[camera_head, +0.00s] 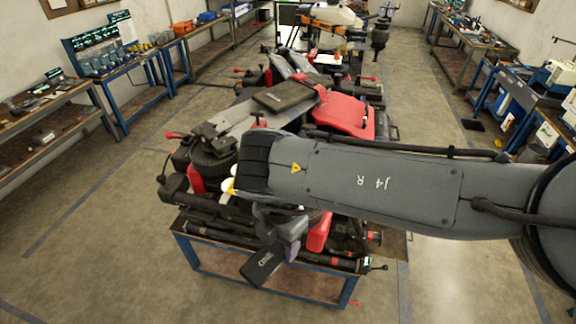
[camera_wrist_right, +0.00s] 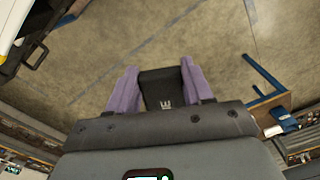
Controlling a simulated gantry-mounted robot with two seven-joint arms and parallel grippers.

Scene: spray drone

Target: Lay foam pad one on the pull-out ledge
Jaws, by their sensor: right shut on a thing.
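Foam pad one (camera_head: 263,264) is a dark flat block with the letters "ONE" on it. My right gripper (camera_head: 287,243) is shut on it and holds it tilted, in front of the near end of the drone bench. In the right wrist view the pad (camera_wrist_right: 161,88) sits between the two purple fingers of the gripper (camera_wrist_right: 162,90), with grey floor behind it. I cannot make out the pull-out ledge for certain. My left gripper is not in view.
The red and black spray drone (camera_head: 345,112) fills the blue-framed bench (camera_head: 215,273). A dark flat block (camera_head: 284,95) lies on top of it. My right forearm hides part of the drone. Workbenches line both walls. The floor at left is clear.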

